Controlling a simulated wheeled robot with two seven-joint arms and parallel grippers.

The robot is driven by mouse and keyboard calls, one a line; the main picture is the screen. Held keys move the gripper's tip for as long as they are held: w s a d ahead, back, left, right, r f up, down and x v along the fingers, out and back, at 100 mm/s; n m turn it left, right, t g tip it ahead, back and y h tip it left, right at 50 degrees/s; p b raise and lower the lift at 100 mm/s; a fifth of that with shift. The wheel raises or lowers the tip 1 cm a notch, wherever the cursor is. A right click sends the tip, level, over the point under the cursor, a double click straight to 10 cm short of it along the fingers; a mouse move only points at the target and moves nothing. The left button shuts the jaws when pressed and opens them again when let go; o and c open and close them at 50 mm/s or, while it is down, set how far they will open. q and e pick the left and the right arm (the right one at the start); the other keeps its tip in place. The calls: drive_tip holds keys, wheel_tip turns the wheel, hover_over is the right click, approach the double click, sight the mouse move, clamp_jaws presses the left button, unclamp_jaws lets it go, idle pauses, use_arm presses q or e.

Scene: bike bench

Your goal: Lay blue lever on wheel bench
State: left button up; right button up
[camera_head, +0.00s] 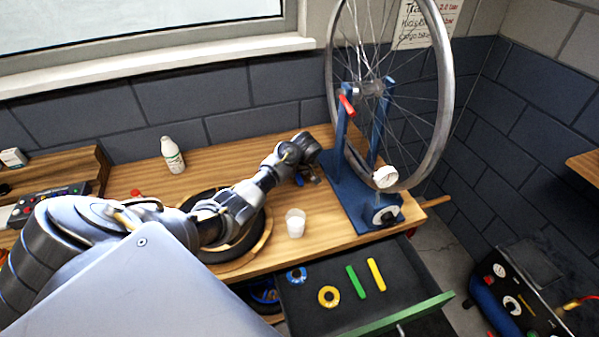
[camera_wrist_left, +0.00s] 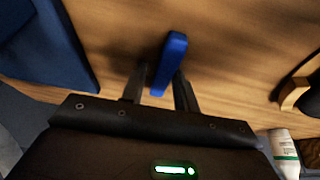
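The blue lever (camera_wrist_left: 168,62) is a short blue bar between my left gripper's fingertips (camera_wrist_left: 160,88) in the left wrist view, over the wooden bench top. Small gaps show between the lever and the fingers, so the gripper looks open around it. In the head view my left gripper (camera_head: 308,179) is low over the wheel bench (camera_head: 334,238), left of the blue truing stand (camera_head: 350,195). Only a small blue bit of the lever (camera_head: 299,181) shows there. My right gripper is in neither view.
A wheel (camera_head: 446,90) stands in the stand. A white cup (camera_head: 295,223) and a white bottle (camera_head: 172,155) are on the bench. The open drawer (camera_head: 395,268) holds a green lever (camera_head: 356,282), a yellow lever (camera_head: 376,275) and rings. Bench top between bottle and gripper is clear.

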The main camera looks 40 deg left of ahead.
use_arm(q)
drive_tip(key=shift+s+f, duration=0.5)
drive_tip(key=shift+f, duration=0.1)
drive_tip(key=shift+a+r, duration=0.1)
drive_tip(key=shift+r, duration=0.55)
drive_tip(key=v, duration=1.2)
drive_tip(key=shift+w+r, duration=0.15)
drive_tip(key=shift+w, duration=0.2)
drive_tip(key=shift+a, duration=0.2)
